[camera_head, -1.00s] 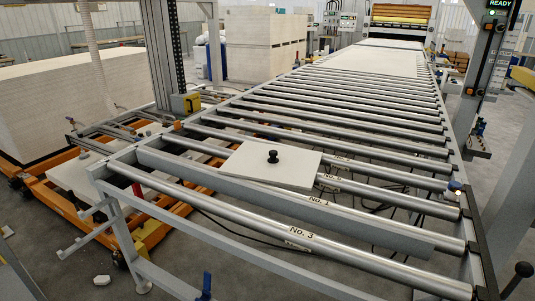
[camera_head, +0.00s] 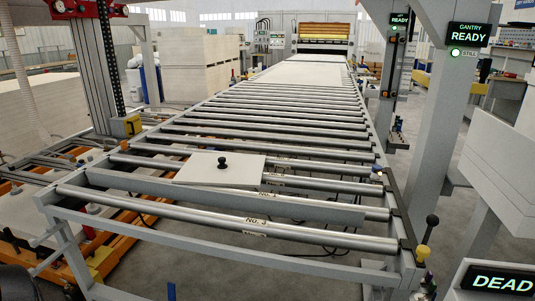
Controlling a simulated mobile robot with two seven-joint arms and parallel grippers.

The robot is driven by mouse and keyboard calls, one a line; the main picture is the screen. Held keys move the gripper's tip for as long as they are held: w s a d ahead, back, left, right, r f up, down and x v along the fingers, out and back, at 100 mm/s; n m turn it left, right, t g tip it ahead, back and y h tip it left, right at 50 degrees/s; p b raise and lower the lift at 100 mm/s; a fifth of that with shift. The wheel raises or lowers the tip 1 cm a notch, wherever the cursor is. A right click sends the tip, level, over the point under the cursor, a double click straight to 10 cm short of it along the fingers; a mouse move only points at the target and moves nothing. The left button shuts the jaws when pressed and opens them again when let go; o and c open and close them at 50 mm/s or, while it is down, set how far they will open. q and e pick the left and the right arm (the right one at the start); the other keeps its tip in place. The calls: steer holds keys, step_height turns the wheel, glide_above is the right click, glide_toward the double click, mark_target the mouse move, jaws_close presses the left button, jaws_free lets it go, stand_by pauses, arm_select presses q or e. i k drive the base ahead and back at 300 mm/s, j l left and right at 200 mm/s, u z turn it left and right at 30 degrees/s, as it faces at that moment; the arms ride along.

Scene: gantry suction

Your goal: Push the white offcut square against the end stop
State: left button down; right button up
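The white offcut (camera_head: 205,173) is a flat, pale panel with a black knob (camera_head: 223,161) on top. It lies on the rollers near the front end of the conveyor, left of its middle. The end stop appears to be the long grey bar (camera_head: 310,208) crossing between the front rollers. Neither of my grippers can be made out in the head view.
The roller conveyor's front roller (camera_head: 200,219) carries a "No. 3" label. A black-knobbed lever (camera_head: 432,222) stands at its right front corner. A post with a "GANTRY READY" sign (camera_head: 469,34) stands right, a "DEAD" sign (camera_head: 501,282) at lower right. Orange framework (camera_head: 110,245) lies left.

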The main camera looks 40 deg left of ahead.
mark_target(216, 169)
steer(key=j+z, duration=0.55)
steer(key=k+j, duration=0.1)
steer(key=j, duration=0.55)
steer(key=k+j, duration=0.15)
steer(key=j, duration=0.15)
